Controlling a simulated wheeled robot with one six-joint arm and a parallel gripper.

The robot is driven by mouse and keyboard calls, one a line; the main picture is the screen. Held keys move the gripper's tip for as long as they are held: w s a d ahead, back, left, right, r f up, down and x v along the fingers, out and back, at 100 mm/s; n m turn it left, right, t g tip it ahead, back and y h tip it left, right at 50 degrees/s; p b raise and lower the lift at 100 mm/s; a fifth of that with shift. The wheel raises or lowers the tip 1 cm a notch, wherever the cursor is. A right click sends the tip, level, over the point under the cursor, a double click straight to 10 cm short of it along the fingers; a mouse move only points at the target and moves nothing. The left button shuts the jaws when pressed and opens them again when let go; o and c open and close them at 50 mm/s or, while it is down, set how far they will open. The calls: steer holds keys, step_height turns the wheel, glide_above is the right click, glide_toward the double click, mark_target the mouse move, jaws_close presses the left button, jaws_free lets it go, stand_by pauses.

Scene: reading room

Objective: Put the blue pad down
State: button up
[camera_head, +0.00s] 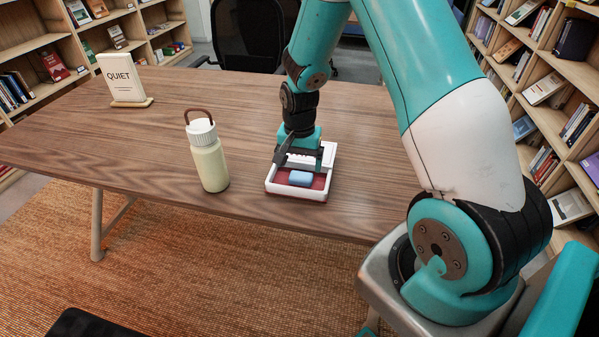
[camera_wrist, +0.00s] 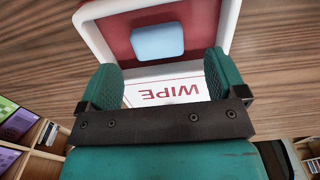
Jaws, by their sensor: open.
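The blue pad (camera_head: 301,178) lies on the red floor of a white-rimmed tray (camera_head: 270,187) on the wooden table. In the wrist view the blue pad (camera_wrist: 158,42) lies ahead of the fingertips, toward the top, and no finger touches it. A white panel marked WIPE (camera_wrist: 190,90) shows between the fingers. My gripper (camera_head: 303,160) is over the tray, with its fingers spread apart and nothing between them. In the wrist view my gripper (camera_wrist: 162,78) also shows open. Part of the tray is hidden behind my gripper in the head view.
A pale green bottle (camera_head: 210,165) with a brown loop handle stands left of the tray. A QUIET sign (camera_head: 121,80) stands at the back left of the table (camera_head: 160,130). A black chair (camera_head: 248,35) is behind the table. Bookshelves (camera_head: 560,100) line both sides.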

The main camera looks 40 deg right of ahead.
mark_target(299, 176)
steer(key=s+a+r+n+y, duration=0.1)
steer(key=a+r+n, duration=0.1)
steer(key=a+r, duration=0.35)
steer(key=s+a+r+n, duration=0.2)
steer(key=r, duration=0.6)
steer(key=s+a+r+n+y, duration=0.1)
steer(key=s+a+r+n, duration=0.4)
steer(key=s, duration=0.4)
steer(key=s+a+r+n+y, duration=0.2)
steer(key=s+a+r+n, duration=0.2)
steer(key=s+a+n, duration=0.4)
steer(key=shift+s+a+r, duration=0.35)
steer(key=shift+s+a, duration=0.6)
steer(key=shift+s, duration=0.15)
steer(key=shift+c, duration=0.5)
